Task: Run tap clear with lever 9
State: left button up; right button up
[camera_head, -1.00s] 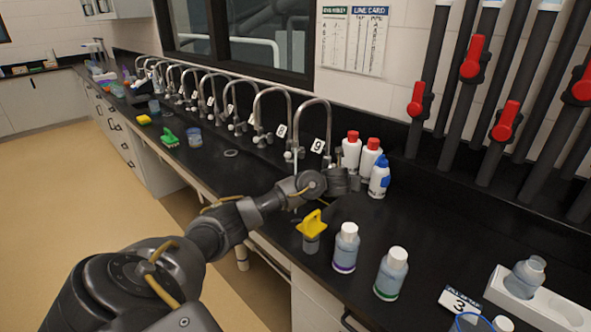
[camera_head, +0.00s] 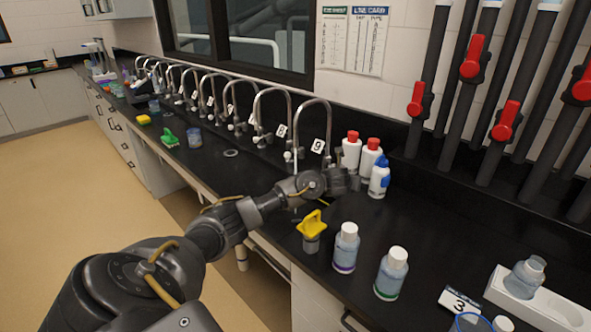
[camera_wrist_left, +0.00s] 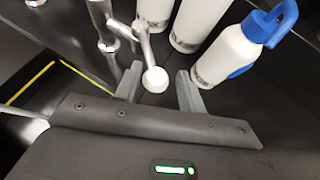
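Tap 9 (camera_head: 329,125) is the nearest gooseneck tap, beside its white "9" tag (camera_head: 318,146). My left gripper (camera_head: 350,182) is at the base of tap 9, in front of the white bottles; its fingers are hard to make out in the head view. In the left wrist view my left gripper (camera_wrist_left: 158,86) is open, with its two fingers apart. A metal lever with a white round knob (camera_wrist_left: 155,80) reaches down between the fingertips, apparently not gripped. The lever's number is not visible there. Whether water runs is hard to tell. My right gripper is out of view.
Two red-capped white bottles (camera_head: 351,150) and a blue-topped bottle (camera_head: 380,177) stand close to my left gripper. A yellow-topped container (camera_head: 312,228) and two white-capped bottles (camera_head: 346,248) stand nearer. Red-handled pipes (camera_head: 472,57) line the wall at right.

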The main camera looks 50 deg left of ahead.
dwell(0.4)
pick_arm(q)
jog(key=s+a+p, duration=0.1)
jog(key=s+a, duration=0.2)
jog(key=a, duration=0.3)
jog(key=p+v, duration=0.5)
jog(key=v, duration=0.1)
jog(key=shift+s+d+r, duration=0.15)
jog(key=shift+d+r, duration=0.05)
jog(key=shift+d, duration=0.15)
dwell(0.4)
dwell(0.4)
